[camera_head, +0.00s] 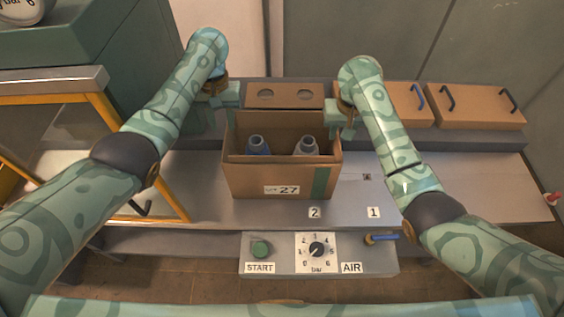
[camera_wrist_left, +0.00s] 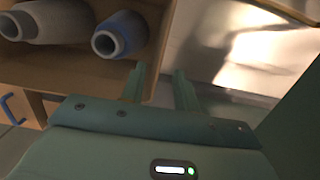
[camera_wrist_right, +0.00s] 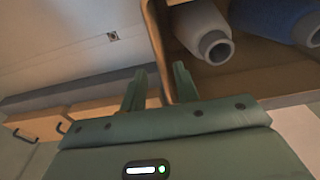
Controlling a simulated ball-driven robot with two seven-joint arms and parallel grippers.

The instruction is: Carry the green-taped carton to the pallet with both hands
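The green-taped carton (camera_head: 255,180) is an open brown box marked 27, with a green strip down its front right side. In both wrist views the fingers of the left (camera_wrist_left: 160,87) and right (camera_wrist_right: 158,87) grippers stand apart, one on each side of the wall edge, with visible gaps. I cannot identify a pallet.
Behind the carton are a brown panel with two round holes (camera_head: 284,95) and brown boxes with handles (camera_head: 474,106). A control panel with START button (camera_head: 260,249), dial (camera_head: 316,250) and AIR lever (camera_head: 381,238) is in front. Bench space right is clear.

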